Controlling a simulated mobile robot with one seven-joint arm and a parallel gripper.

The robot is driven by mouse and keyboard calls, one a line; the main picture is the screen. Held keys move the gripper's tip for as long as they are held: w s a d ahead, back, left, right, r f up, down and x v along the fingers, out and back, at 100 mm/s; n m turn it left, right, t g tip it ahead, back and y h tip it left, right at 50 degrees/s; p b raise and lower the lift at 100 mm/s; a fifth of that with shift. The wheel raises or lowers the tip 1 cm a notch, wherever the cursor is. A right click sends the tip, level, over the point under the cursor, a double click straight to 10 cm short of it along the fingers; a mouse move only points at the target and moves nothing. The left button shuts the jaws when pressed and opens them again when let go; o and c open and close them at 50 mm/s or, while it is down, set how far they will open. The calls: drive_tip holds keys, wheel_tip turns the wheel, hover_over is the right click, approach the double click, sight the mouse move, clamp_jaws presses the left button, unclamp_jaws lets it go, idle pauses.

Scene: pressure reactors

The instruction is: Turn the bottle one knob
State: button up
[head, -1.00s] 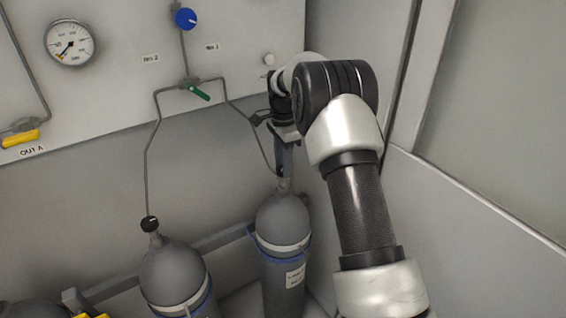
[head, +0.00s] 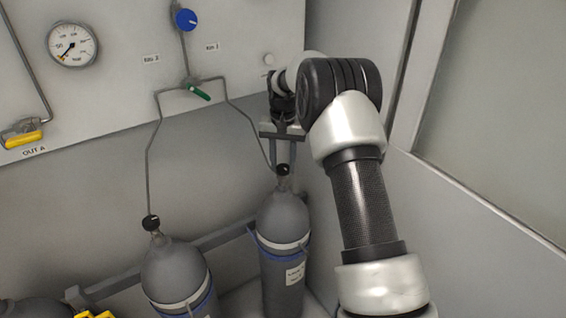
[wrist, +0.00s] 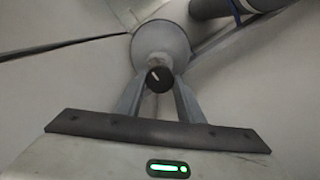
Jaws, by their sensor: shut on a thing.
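The black round knob (head: 283,169) with a white pointer mark sits on top of the right grey gas bottle (head: 283,215). My gripper (head: 283,163) reaches down onto it from above, with one finger on each side. In the wrist view, the knob (wrist: 159,79) lies between the two fingertips, and my gripper (wrist: 160,82) is shut on it. The pointer mark slants to the upper left there. The bottle's shoulder (wrist: 160,45) shows behind the knob. The small print on the bottle's label is unreadable.
A second bottle (head: 172,272) with its own black knob (head: 151,222) stands to the left. Thin pipes rise to a panel with a green handle (head: 200,94), blue knob (head: 185,19), gauge (head: 72,45) and yellow handle (head: 24,138). A wall closes in on the right.

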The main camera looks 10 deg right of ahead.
sight(283, 167)
drive_tip(key=n, duration=0.4)
drive_tip(key=shift+n, duration=0.3)
drive_tip(key=n, duration=0.4)
drive_tip(key=shift+r+n+p, duration=0.1)
drive_tip(key=shift+n+p, duration=0.2)
drive_tip(key=n, duration=0.4)
drive_tip(key=shift+n+p, duration=0.4)
drive_tip(key=shift+n, duration=1.8)
drive_tip(key=o, duration=1.1)
drive_tip(key=shift+c, duration=0.2)
wheel_tip(283, 167, up, 17)
drive_tip(key=shift+r, duration=0.2)
